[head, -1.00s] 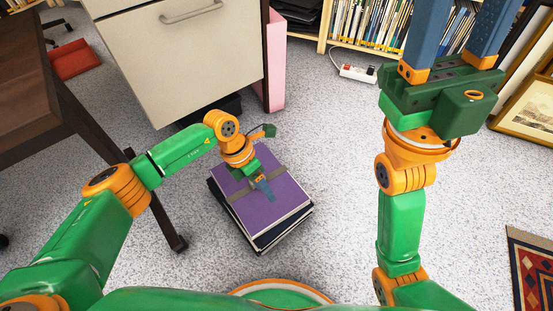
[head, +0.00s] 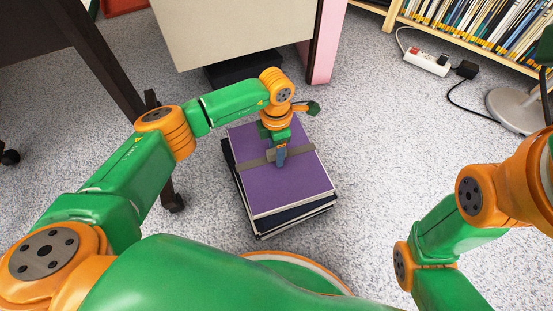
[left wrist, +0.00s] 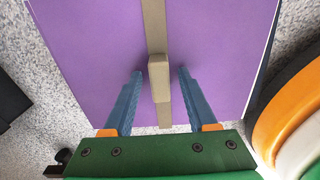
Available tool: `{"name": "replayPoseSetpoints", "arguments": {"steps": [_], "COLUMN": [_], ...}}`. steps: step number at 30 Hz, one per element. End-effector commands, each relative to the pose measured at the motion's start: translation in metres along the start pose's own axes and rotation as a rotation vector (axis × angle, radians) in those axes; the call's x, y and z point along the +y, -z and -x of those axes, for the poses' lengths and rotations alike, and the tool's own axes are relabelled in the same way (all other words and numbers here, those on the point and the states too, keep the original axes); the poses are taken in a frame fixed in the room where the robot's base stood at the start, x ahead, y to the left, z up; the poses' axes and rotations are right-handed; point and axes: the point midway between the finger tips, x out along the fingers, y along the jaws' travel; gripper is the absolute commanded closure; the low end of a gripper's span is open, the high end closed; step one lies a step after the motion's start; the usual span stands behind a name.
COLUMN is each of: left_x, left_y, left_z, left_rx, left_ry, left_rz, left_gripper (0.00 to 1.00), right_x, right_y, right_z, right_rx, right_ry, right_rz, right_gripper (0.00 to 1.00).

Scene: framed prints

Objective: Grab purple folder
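The purple folder (head: 295,185) lies flat on top of a stack of dark and white folders or binders on the floor. A grey-brown strap (head: 252,164) runs across it. My left gripper (head: 281,158) is over the folder from above at the strap. In the left wrist view, its two blue fingers (left wrist: 160,74) are apart, one on each side of the strap's raised clasp (left wrist: 159,78), with gaps to it. The purple cover also shows there (left wrist: 100,50). Whether the fingertips touch the cover is unclear. My right gripper's fingers are outside the picture.
A beige drawer cabinet (head: 235,30) stands behind the stack, with a pink panel (head: 327,45) beside it. A dark desk leg (head: 105,60) is at left. A power strip (head: 427,62), lamp base (head: 517,110) and bookshelf are at right. Carpet right of the stack is clear.

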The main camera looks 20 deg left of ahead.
Motion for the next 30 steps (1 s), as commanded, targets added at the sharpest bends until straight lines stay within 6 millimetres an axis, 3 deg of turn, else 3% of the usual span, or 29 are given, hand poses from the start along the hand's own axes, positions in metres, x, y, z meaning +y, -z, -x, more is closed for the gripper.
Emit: {"name": "replayPoseSetpoints", "arguments": {"steps": [1,6,30], "left_x": [-0.0001,-0.0001,-0.0002], "left_y": [0.0000,0.0000,-0.0002], "left_z": [0.0002,0.0001,0.0000], "left_rx": [0.000,0.000,-0.001], "left_ry": [0.000,0.000,0.001], "left_rz": [0.000,0.000,0.000], "left_gripper": [0.59,1.00,1.00], "right_x": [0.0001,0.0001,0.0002], "right_y": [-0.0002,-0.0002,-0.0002], "right_z": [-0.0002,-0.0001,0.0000], "right_rx": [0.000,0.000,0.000], "right_ry": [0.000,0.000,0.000], "right_rz": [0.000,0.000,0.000], "right_gripper": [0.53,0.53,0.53]}}
